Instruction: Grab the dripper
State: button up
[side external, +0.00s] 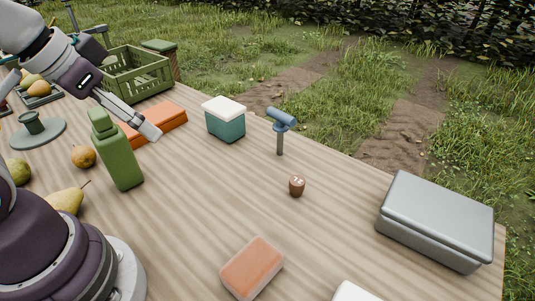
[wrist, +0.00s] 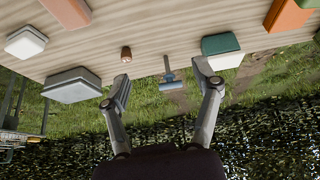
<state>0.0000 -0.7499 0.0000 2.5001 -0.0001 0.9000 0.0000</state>
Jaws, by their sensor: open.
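A blue T-shaped piece on a thin grey stem (side external: 282,118), which looks like the dripper, stands upright near the table's far edge. In the wrist view this blue piece (wrist: 173,86) shows between my fingers in the picture, beyond them. My gripper (side external: 150,131) is open and empty, above the table near the orange box and left of the blue piece, well apart from it. In the wrist view both fingers of my gripper (wrist: 162,77) are spread wide with nothing between the pads.
A teal box with white lid (side external: 225,120) stands just left of the blue piece. A green bottle (side external: 115,150), orange box (side external: 165,122), grey case (side external: 435,218) and pink block (side external: 252,267) surround clear tabletop.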

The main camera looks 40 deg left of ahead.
jog(key=m+h, duration=0.1)
jog(key=m, duration=0.1)
send_near(295, 181)
jog(key=x, duration=0.5)
jog(key=shift+s+a+f, duration=0.1)
jog(key=shift+s+f, duration=0.15)
jog(key=shift+s, duration=0.05)
jog(key=x, duration=0.6)
jog(key=shift+w+r, duration=0.15)
jog(key=shift+w, duration=0.15)
jog(key=c, duration=0.9)
